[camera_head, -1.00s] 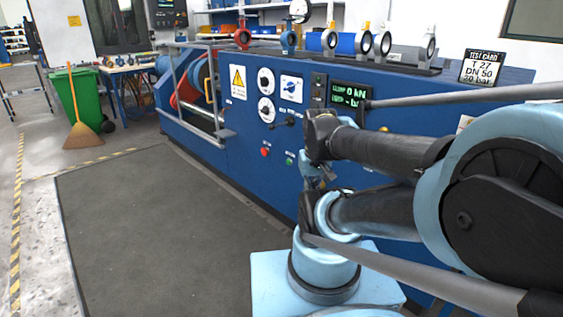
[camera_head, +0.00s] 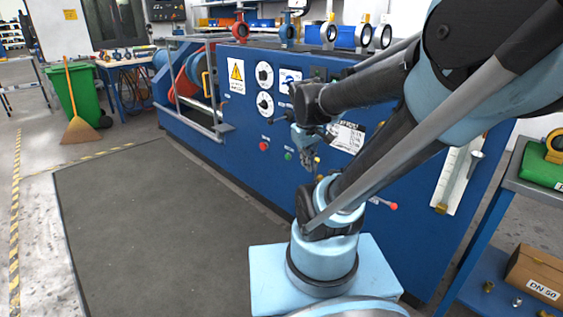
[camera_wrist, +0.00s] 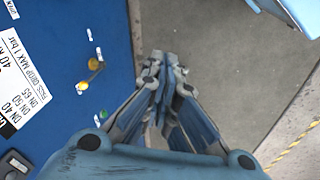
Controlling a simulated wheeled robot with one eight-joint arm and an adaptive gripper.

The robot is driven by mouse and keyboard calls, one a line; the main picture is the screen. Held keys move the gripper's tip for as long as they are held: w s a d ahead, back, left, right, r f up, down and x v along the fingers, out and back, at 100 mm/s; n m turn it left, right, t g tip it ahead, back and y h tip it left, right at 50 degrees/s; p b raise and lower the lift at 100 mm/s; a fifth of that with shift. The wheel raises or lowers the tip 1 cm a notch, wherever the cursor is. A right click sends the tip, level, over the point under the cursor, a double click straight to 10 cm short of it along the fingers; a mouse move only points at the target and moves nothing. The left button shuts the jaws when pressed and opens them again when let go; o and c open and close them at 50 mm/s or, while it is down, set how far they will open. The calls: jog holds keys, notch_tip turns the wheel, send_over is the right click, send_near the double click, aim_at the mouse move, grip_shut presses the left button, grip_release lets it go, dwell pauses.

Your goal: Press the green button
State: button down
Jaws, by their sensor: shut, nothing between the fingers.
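The green button (camera_head: 289,155) is a small round knob on the front of the blue test bench, right of and slightly below a red button (camera_head: 264,146). My gripper (camera_head: 312,165) hangs just right of the green button in the head view, apart from it in the picture; the depth between them is hard to tell. In the wrist view my gripper (camera_wrist: 166,62) has its fingers together and empty, pointing along the bench front over the floor. A small greenish spot (camera_wrist: 103,114) on the blue panel there may be the green button; I cannot be sure.
The blue bench (camera_head: 225,130) carries gauges and a warning sign (camera_head: 236,76). A brass fitting (camera_wrist: 95,65) sticks out of the panel near my fingers. A side table (camera_head: 530,190) stands at right. The dark floor mat (camera_head: 160,220) is clear.

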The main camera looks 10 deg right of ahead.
aim_at(287, 157)
jog(key=w+a+f+n+t+h, duration=0.15)
jog(key=w+n, duration=0.35)
jog(key=w, duration=0.8)
jog(key=w+a+n+g+h, duration=0.15)
jog(key=w+n, duration=0.45)
jog(key=w, duration=0.6)
jog(key=w+a+f+n+t+h, duration=0.1)
jog(key=w+a+f+n, duration=0.3)
jog(key=w+f, duration=0.4)
jog(key=w+a+f+n+t+h, duration=0.1)
jog(key=w+a+f+n, duration=0.3)
jog(key=w+f, duration=0.5)
jog(key=shift+w+n+t+h, duration=0.15)
jog(key=shift+n+t+h, duration=0.25)
jog(key=shift+n, duration=0.4)
jog(key=w+d+r+x, duration=0.1)
jog(key=r+x, duration=0.1)
jog(key=x, duration=1.1)
jog(key=shift+d, duration=0.35)
